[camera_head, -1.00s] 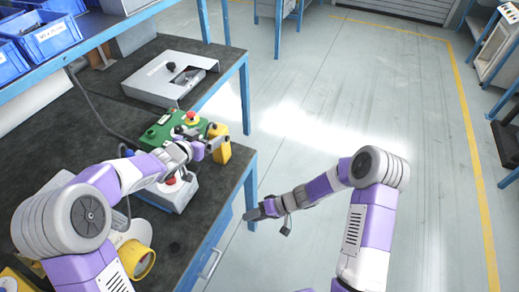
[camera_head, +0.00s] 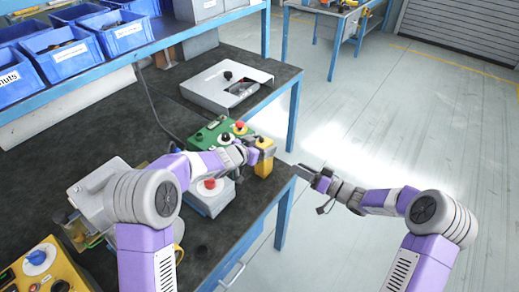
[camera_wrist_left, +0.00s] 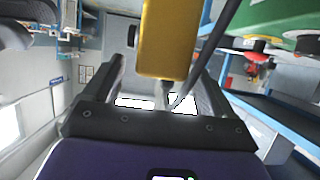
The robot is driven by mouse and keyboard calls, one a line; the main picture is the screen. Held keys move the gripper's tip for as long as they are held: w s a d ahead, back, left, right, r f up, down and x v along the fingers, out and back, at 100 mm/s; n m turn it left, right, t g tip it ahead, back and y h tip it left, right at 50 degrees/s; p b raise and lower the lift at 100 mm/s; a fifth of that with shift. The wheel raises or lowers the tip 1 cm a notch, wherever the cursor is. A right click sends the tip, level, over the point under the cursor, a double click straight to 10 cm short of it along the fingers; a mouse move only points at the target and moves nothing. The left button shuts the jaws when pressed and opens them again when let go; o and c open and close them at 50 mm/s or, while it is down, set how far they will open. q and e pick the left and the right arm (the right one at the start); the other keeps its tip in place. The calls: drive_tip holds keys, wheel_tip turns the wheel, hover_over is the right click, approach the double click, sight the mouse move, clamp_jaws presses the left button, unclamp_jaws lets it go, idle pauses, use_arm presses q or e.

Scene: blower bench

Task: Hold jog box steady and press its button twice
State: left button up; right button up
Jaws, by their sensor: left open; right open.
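A yellow box (camera_head: 265,158), which looks like the jog box, stands at the right edge of the dark bench, beside a green control box (camera_head: 212,132). My left gripper (camera_head: 251,154) is open at the yellow box. In the left wrist view the yellow box (camera_wrist_left: 168,40) lies between the spread fingers of my left gripper (camera_wrist_left: 160,72), with a dark cable close by. I cannot tell whether the fingers touch it. My right gripper (camera_head: 303,171) is open and empty, just off the bench edge, right of the yellow box.
A grey box with a red button (camera_head: 210,184) sits under my left forearm. The green box carries red, yellow and black knobs. A grey metal housing (camera_head: 228,85) lies farther back. Blue bins (camera_head: 118,31) line the shelf. The floor right of the bench is clear.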

use_arm(q)
drive_tip(key=shift+x, duration=1.2)
drive_tip(key=c, duration=1.3)
use_arm(e)
drive_tip(key=shift+c, duration=0.3)
clamp_jaws()
